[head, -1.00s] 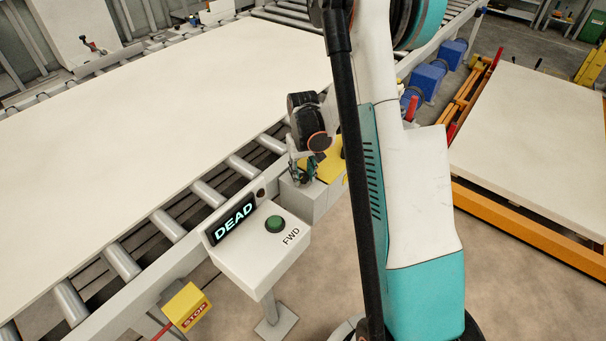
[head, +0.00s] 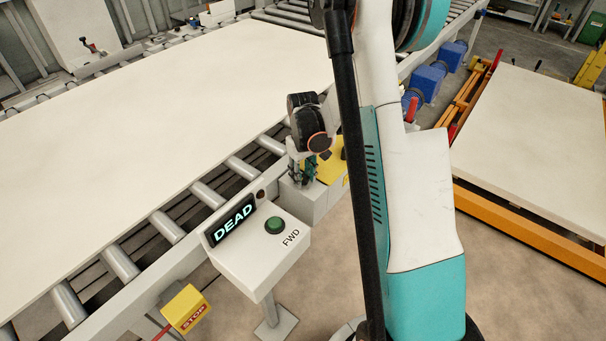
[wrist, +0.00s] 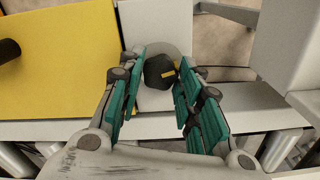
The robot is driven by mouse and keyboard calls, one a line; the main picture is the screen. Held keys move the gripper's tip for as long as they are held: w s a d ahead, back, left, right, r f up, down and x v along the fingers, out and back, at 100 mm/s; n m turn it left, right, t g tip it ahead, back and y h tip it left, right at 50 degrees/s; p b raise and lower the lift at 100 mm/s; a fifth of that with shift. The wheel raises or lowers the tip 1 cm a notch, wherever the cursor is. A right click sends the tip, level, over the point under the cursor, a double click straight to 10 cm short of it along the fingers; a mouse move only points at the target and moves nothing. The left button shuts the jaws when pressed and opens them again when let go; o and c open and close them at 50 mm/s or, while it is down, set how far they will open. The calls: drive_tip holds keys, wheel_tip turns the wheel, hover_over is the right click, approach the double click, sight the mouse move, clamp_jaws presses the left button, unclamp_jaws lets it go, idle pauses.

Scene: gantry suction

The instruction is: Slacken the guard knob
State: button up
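The knob (wrist: 160,72) is black with a small yellow mark on its top. In the wrist view it sits on a pale round base on a light grey surface, beside a yellow plate (wrist: 70,60). My gripper (wrist: 159,82) has its teal-padded fingers on either side of the knob, with the tips close to its sides. A narrow gap seems to show by the left finger; contact on the right is unclear. In the head view my gripper (head: 301,172) points down over a grey box by the conveyor, and the knob is hidden there.
A control box (head: 262,250) with a green FWD button and a display reading DEAD stands just in front of my gripper. A yellow STOP box (head: 185,307) is at lower left. A large white board (head: 170,110) lies on the rollers. Another board (head: 535,150) lies at right.

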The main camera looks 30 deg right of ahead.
sight(303, 177)
drive_tip(key=o, duration=0.3)
drive_tip(key=shift+o, duration=0.2)
wheel_tip(303, 177, up, 12)
idle(0.4)
idle(0.4)
